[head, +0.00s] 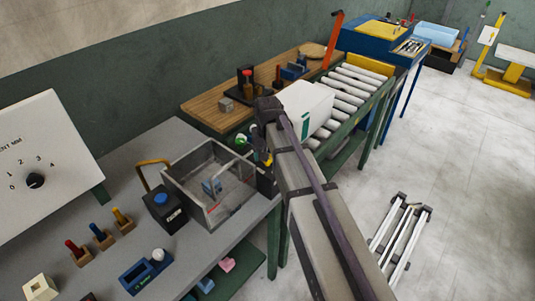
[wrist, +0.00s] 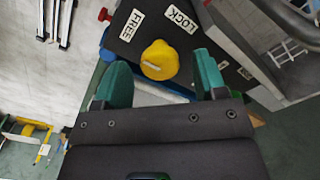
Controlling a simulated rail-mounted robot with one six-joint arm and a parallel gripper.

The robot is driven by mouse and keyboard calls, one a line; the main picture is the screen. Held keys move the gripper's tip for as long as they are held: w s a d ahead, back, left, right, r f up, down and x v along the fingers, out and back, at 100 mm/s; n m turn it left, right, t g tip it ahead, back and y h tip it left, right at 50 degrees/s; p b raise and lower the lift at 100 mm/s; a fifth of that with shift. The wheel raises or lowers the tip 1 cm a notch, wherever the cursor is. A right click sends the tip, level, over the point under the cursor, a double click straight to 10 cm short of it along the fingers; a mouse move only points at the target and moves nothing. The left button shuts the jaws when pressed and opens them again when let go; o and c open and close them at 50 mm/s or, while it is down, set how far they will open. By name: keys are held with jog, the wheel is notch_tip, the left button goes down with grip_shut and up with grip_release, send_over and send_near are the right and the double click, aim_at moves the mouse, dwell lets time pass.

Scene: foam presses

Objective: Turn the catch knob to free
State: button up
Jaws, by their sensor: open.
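The catch knob (wrist: 160,60) is yellow and rounded, with a small pale mark on its face. It sits on a black plate (wrist: 135,30) with white labels, FREE (wrist: 131,24) and LOCK (wrist: 179,19). I cannot tell surely which label the mark points to. My gripper (wrist: 160,68) has green fingers, open, one on each side of the knob with gaps visible; nothing is held. In the head view my gripper (head: 262,155) is at the right end of the grey bench, and my arm hides most of the plate.
A white box (head: 305,106) is on the roller conveyor (head: 355,85) behind. A black box with a blue button (head: 163,208) is farther left.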

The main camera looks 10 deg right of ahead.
notch_tip(320, 180, up, 10)
jog(key=p, duration=0.9)
jog(key=s+f+b, duration=0.3)
jog(key=s, duration=0.6)
jog(key=s+f+n+b, duration=0.1)
jog(key=s+f+b, duration=0.3)
jog(key=s, duration=0.4)
jog(key=shift+s+n, duration=0.3)
jog(key=shift+s, duration=0.1)
jog(key=shift+d+f, duration=0.1)
